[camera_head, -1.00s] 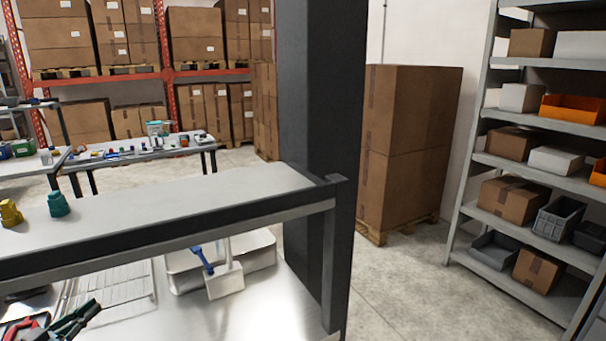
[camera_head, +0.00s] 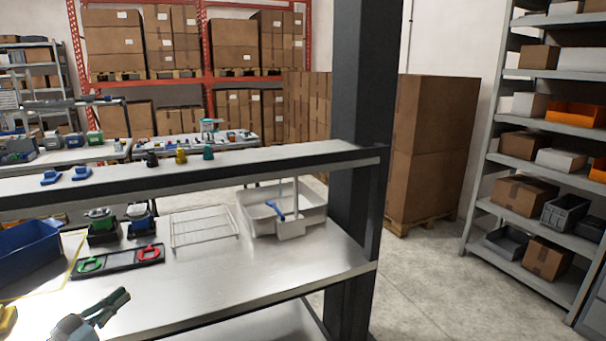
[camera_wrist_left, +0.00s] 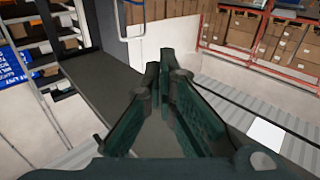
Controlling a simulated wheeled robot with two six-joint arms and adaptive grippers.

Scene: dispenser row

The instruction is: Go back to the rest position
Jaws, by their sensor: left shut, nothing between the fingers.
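My left gripper (camera_head: 113,305) shows at the lower left of the head view, over the near part of the metal workbench (camera_head: 290,262). Its dark green fingers are closed together with nothing between them. In the left wrist view the left gripper (camera_wrist_left: 160,72) has its fingertips meeting, pointing at the far room with shelves and boxes. It touches nothing that I can see. My right gripper is not in either view.
On the bench stand a blue bin (camera_head: 25,250), a black tray with a green and a red ring (camera_head: 149,253), a wire rack (camera_head: 203,228) and a white tub (camera_head: 318,217). A raised shelf (camera_head: 260,157) and dark pillar (camera_head: 358,90) stand behind. The bench's right front is clear.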

